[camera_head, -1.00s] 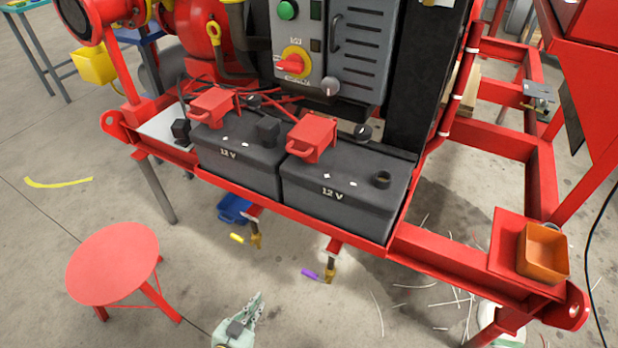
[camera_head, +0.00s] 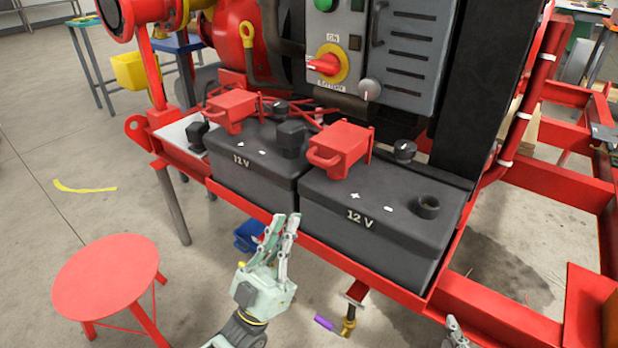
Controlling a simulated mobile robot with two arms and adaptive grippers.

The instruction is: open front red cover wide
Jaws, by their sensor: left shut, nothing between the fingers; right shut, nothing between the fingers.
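Two red box-shaped terminal covers with loop handles sit on two black 12 V batteries. The nearer red cover (camera_head: 340,150) is on the right battery (camera_head: 385,212), its handle facing me; it looks closed. The other red cover (camera_head: 232,108) is on the left battery (camera_head: 250,155), farther back. My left gripper (camera_head: 286,220) is shut and empty, pointing up in front of the red tray edge, below and left of the nearer cover and apart from it. My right gripper (camera_head: 452,326) is shut at the bottom edge, mostly out of frame.
A grey control panel (camera_head: 405,60) with a red rotary switch (camera_head: 325,65) stands behind the batteries. A red round stool (camera_head: 105,272) is at lower left. Red frame rails run along the front and right. Black terminal caps stand up beside the covers.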

